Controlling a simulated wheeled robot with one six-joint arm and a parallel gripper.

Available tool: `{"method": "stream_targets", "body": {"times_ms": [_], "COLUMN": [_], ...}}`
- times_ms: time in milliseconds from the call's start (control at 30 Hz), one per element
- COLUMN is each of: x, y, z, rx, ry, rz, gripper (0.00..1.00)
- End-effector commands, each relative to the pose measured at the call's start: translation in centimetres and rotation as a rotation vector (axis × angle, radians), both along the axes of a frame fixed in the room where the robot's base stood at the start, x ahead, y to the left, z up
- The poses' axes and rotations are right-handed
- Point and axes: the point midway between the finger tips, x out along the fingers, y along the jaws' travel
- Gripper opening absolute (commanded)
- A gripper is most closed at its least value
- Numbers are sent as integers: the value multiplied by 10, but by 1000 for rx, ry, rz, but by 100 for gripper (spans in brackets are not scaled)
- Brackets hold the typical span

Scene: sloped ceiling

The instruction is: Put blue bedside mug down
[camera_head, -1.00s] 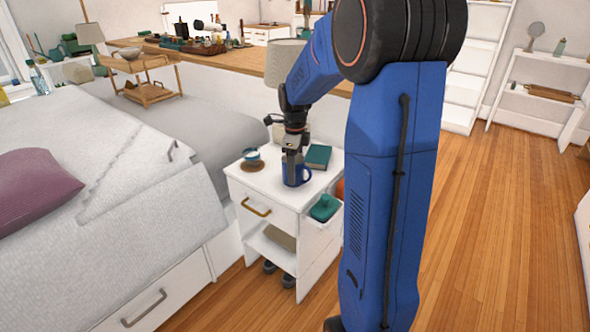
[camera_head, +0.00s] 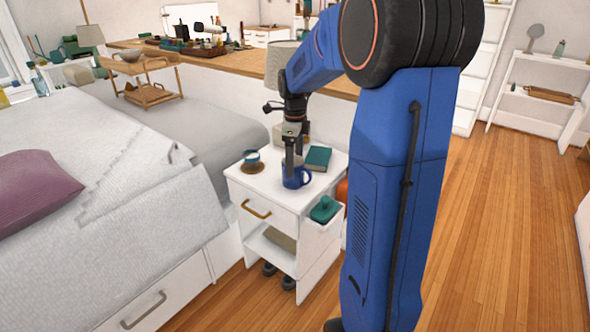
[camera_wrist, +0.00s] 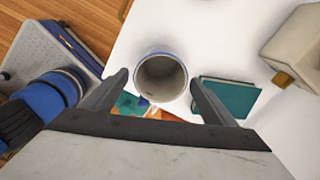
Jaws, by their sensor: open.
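My gripper (camera_head: 292,168) points down at the mug from above. In the wrist view the two fingers of my gripper (camera_wrist: 160,92) are spread, one on each side of the mug, with a gap to it. Part of the mug's far side is hidden behind the fingers in the head view.
A teal book (camera_head: 318,158) lies right of the mug. A small cup (camera_head: 251,157) on a brown coaster stands at the left. A teal lidded item (camera_head: 325,208) is at the table's right side. A lamp (camera_head: 283,62) stands behind. The bed (camera_head: 110,200) is at the left.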

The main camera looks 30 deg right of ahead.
Motion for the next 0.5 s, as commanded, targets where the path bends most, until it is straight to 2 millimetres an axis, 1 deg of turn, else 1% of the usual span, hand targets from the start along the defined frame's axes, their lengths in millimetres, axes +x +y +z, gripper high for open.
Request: {"method": "stream_targets", "body": {"times_ms": [33,100,233,400,500], "x": [0,1,1,0,0], "y": [0,0,0,0,0], "z": [11,25,47,67,72], "rx": [-1,-1,-1,0,0], "ry": [-4,-4,-4,-1,-1], "rz": [0,0,0,0,2], "gripper": [80,80,80,80,80]}}
